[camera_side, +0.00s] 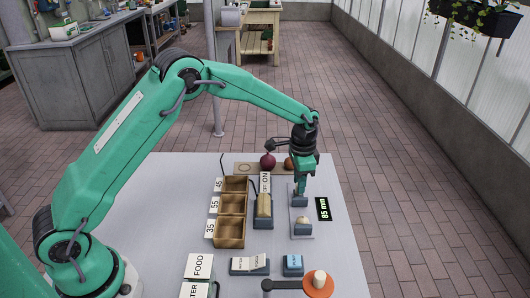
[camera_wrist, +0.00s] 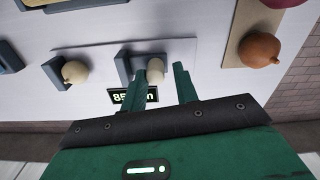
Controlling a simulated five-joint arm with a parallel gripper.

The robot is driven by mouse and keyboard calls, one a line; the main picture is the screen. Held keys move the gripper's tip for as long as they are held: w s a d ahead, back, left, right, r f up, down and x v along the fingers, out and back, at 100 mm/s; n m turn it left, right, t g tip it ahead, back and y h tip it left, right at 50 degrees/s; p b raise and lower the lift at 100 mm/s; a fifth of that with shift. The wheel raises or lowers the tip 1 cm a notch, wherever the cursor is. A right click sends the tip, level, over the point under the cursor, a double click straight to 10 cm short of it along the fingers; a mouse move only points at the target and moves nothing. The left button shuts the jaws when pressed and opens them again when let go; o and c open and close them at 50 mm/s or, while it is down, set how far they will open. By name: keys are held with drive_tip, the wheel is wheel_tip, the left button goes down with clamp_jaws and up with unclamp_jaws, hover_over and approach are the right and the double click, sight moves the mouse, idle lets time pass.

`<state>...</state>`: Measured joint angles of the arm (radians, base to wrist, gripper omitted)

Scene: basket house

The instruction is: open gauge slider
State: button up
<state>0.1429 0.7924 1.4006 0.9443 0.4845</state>
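The gauge (camera_side: 312,234) is a pale plate with blue-grey jaws on the table's right. A pale round bulb (camera_side: 302,221) sits against its fixed jaw, with a gap between bulb and slider. The slider (camera_wrist: 126,64) is a blue-grey block with a pale knob (camera_wrist: 156,74). The display (camera_side: 323,208) reads 85 mm; my finger partly covers it in the wrist view. My gripper (camera_side: 300,190) points down over the slider end. In the wrist view my gripper (camera_wrist: 168,76) has its fingers apart, near the knob; whether they straddle it is unclear.
Wooden bins (camera_side: 231,219) labelled 45, 55 and 35 stand left of the gauge. A wooden board (camera_side: 247,168) behind holds a red onion (camera_side: 268,161) and a brown onion (camera_wrist: 259,49). Labelled blocks and an orange disc (camera_side: 318,287) are at the front.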

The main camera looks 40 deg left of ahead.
drive_tip(key=shift+r, duration=0.15)
wheel_tip(320, 180, up, 7)
drive_tip(key=shift+f, duration=0.1)
drive_tip(key=shift+r, duration=0.4)
idle(0.4)
